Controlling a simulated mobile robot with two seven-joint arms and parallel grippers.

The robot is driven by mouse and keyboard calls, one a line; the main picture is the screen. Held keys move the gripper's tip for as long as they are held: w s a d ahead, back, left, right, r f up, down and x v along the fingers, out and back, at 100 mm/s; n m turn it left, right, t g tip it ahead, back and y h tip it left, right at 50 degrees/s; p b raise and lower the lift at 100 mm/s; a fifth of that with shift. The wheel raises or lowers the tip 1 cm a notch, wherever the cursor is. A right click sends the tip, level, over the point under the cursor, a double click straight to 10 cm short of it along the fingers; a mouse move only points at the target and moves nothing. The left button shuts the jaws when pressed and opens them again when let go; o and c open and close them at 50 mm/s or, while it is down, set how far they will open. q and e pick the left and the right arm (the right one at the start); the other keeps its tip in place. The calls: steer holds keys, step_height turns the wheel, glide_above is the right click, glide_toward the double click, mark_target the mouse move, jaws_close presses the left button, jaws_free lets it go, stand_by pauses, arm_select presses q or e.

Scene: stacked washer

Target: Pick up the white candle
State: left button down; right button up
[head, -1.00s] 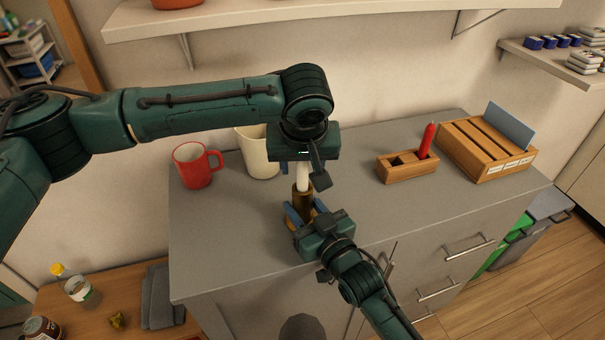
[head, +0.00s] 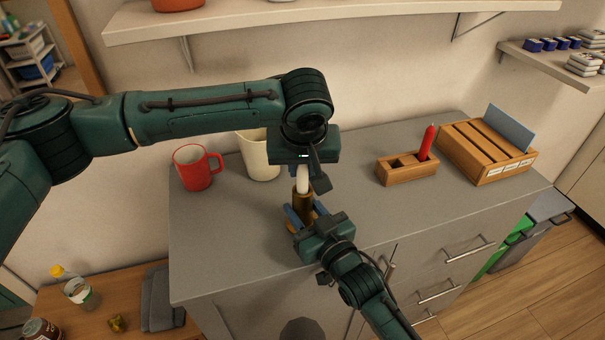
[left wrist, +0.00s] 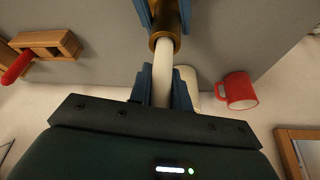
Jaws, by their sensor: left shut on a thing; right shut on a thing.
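The white candle (head: 302,180) stands upright between my two grippers. My left gripper (head: 302,166) is above it and shut on its upper part; its fingers on the candle also show in the left wrist view (left wrist: 163,86). The candle's lower end meets the top of a brass candle holder (head: 302,205). I cannot tell how deep it sits in the holder, which also shows in the left wrist view (left wrist: 163,42). My right gripper (head: 302,214) comes from the front and is shut on the holder, with blue fingers on either side of it.
The grey cabinet top (head: 240,225) has free room around the holder. A red mug (head: 194,170) and a cream cup (head: 256,157) stand behind left. A wooden block (head: 406,172) with a red candle (head: 427,142) and a slatted wooden box (head: 485,148) stand right. A shelf (head: 340,20) hangs above.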

arm_select(q)
step_height(320, 180, up, 10)
steer(key=shift+r, duration=0.1)
stand_by(0.4)
arm_select(e)
steer(key=o, duration=1.1)
steer(key=shift+o, duration=0.2)
